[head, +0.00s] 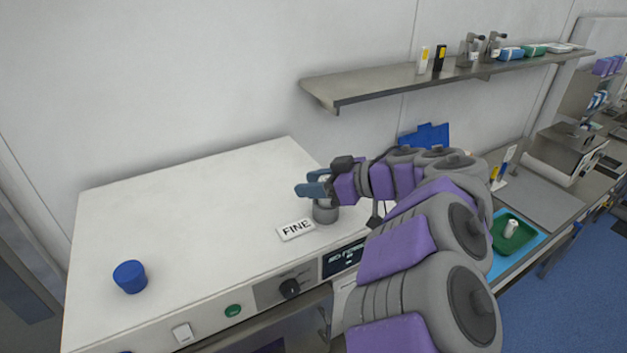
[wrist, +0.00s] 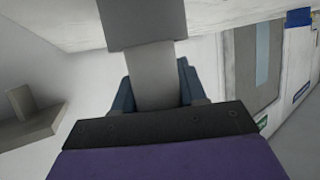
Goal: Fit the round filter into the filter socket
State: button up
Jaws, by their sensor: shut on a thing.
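My gripper (head: 314,184) is above the white equipment top, with its blue-grey fingers shut on a light grey round filter. In the wrist view, the filter (wrist: 154,78) is between the two fingers of my gripper (wrist: 156,92). The filter's far end meets a darker grey round piece (wrist: 143,24), which seems to be the filter socket. In the head view, the grey socket (head: 325,213) stands upright on the white top, directly below the fingers. The fingers hide most of the filter there. I cannot tell whether its end is inside the socket or only against it.
A FINE label (head: 296,229) lies just left of the socket. A blue cup-shaped piece (head: 130,277) stands at the left of the white top (head: 200,215). A wall shelf (head: 450,78) with bottles hangs behind. A green tray (head: 513,233) is at the right. The middle top is clear.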

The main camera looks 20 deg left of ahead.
dwell(0.3)
jog(key=o, duration=1.2)
jog(key=shift+c, duration=0.2)
